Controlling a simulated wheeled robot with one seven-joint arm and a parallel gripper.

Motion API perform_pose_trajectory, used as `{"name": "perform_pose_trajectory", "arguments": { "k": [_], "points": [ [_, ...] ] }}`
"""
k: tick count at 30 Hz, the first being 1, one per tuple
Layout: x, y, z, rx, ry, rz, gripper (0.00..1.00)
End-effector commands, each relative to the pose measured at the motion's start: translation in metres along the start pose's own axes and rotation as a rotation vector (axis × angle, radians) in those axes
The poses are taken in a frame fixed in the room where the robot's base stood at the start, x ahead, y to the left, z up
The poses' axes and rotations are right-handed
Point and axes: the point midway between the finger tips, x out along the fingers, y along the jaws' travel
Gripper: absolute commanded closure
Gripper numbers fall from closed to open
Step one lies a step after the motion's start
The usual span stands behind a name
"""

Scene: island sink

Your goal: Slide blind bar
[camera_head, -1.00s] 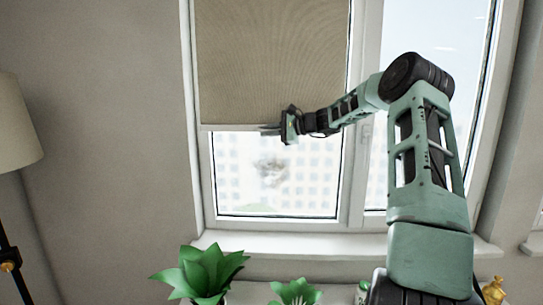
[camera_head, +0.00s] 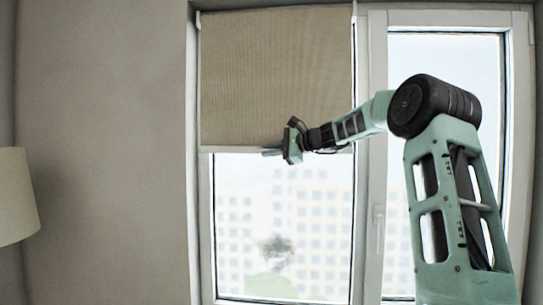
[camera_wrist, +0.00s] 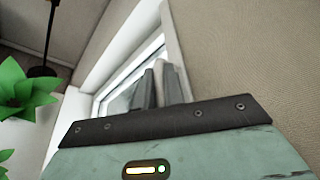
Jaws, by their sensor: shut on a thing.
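The beige roller blind (camera_head: 275,75) covers the upper part of the left window pane. Its white bottom bar (camera_head: 228,149) runs level across the pane, about halfway down. My gripper (camera_head: 271,152) is at the bar near its middle and is shut on it. In the wrist view, the fingers (camera_wrist: 158,84) stand close together past the dark edge of the gripper body, and the blind cloth (camera_wrist: 245,60) fills the upper right. The exact contact of the fingers with the bar is small and partly hidden.
The right window pane (camera_head: 440,100) is bare, with a handle (camera_head: 378,222) on the frame between the panes. A lamp shade (camera_head: 15,195) stands at the far left. A green plant (camera_wrist: 25,90) shows at the left in the wrist view.

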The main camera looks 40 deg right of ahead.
Motion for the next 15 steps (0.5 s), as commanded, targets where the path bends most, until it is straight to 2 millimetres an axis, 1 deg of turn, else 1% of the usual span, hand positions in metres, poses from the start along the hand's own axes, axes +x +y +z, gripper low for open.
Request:
{"name": "perform_pose_trajectory", "arguments": {
  "k": [7,8,9,10,15],
  "points": [
    [-0.0006,-0.0001,-0.0011,-0.001,0.003,-0.001,1.0],
    [-0.0006,-0.0001,-0.0011,-0.001,0.003,-0.001,0.86],
    [-0.0006,0.0,-0.0012,-0.001,0.003,-0.001,0.75],
    [-0.0006,0.0,-0.0012,-0.001,0.003,-0.001,0.67],
    [-0.0004,0.0002,-0.0011,0.0,0.002,0.0,0.67]
  ]
}}
